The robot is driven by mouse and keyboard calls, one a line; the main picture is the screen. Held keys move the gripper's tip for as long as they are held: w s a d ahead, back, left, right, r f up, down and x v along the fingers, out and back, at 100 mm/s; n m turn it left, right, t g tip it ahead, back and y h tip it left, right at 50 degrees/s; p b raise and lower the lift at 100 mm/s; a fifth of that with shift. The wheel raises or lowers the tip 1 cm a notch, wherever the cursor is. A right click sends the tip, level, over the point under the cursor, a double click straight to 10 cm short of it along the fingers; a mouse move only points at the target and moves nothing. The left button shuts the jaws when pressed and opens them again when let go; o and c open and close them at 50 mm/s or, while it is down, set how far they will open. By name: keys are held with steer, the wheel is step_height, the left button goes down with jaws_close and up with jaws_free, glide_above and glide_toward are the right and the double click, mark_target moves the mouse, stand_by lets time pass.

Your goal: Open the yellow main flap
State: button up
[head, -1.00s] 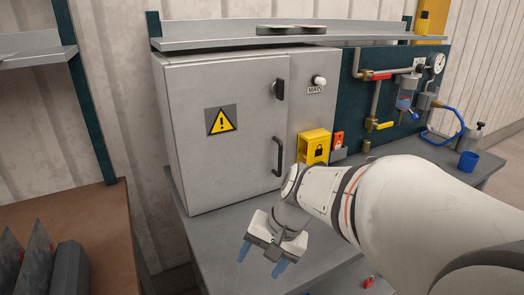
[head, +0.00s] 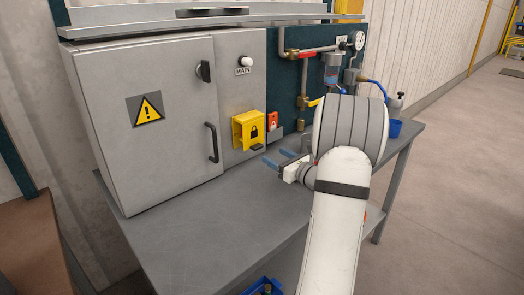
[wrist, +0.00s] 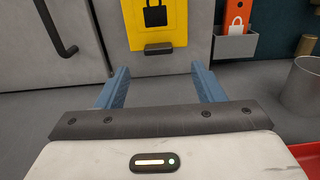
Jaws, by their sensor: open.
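The yellow main flap (head: 248,131) with a black padlock sign is on the front of the grey cabinet, below the MAIN label. It hangs down, shut, with a dark tab (head: 256,147) at its lower edge. It also shows in the wrist view (wrist: 183,30), its top cut off, with the dark tab (wrist: 158,49) centred ahead of my fingers. My gripper (head: 278,158) is open and empty, its two blue fingers pointing at the flap from the right and a little below. In the wrist view my gripper (wrist: 158,72) is apart from the tab. What is behind the flap is hidden.
The cabinet door (head: 150,120) with a black handle (head: 212,142) is shut, left of the flap. A red padlock holder (head: 273,122) is close on the right. Pipes and valves (head: 306,75) are further right. The grey bench top (head: 190,225) in front is clear.

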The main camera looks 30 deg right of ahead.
mark_target(260, 147)
steer(key=w, duration=0.2)
steer(key=w+a, duration=0.1)
steer(key=w, duration=0.4)
steer(key=shift+w+a+p, duration=0.1)
steer(key=shift+a+p, duration=0.2)
steer(key=shift+p, duration=0.05)
steer(key=shift+c, duration=0.2)
jaws_close()
steer(key=shift+r, duration=0.15)
